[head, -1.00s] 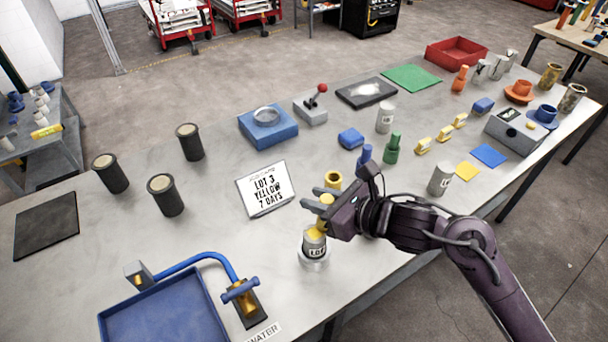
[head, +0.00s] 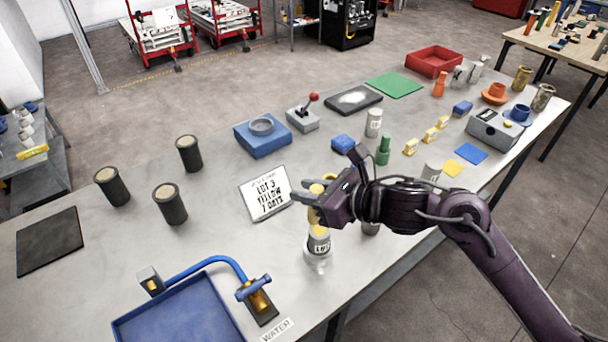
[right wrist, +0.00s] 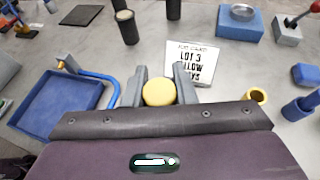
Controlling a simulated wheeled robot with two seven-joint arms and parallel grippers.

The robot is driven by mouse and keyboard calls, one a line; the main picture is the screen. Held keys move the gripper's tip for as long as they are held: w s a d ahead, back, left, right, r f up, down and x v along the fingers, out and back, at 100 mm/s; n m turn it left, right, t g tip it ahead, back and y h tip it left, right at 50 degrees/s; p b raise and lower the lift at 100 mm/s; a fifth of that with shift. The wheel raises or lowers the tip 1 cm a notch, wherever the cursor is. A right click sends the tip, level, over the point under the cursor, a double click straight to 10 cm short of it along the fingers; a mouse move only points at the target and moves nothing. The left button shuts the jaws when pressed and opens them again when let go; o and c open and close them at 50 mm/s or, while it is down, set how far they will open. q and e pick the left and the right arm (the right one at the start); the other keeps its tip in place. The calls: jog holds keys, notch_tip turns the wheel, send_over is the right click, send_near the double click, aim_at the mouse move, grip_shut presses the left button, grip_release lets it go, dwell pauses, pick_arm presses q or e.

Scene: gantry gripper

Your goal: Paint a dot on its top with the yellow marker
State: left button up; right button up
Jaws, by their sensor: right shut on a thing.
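My right gripper (head: 313,203) is shut on the yellow marker (head: 316,189), whose round yellow end shows between the fingers in the right wrist view (right wrist: 158,92). The marker stands roughly upright, directly above a small grey-white cylinder with a "LOT" label (head: 319,243). That cylinder sits on a pale round base near the table's front edge. The marker's lower end is close to the cylinder's top; I cannot tell whether they touch, and no dot can be made out. The cylinder is hidden in the right wrist view. My left gripper is not in view.
A card reading "LOT 3 YELLOW 7 DAYS" (head: 265,191) stands just behind. A blue tray (head: 180,312) with a tap lies at the front left. Dark cups (head: 170,204) stand left; a green bottle (head: 383,150) stands right.

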notch_tip(320, 180, up, 3)
jog(key=shift+a+r+p, duration=0.1)
jog(key=shift+r+p, duration=0.1)
jog(key=shift+p, duration=0.5)
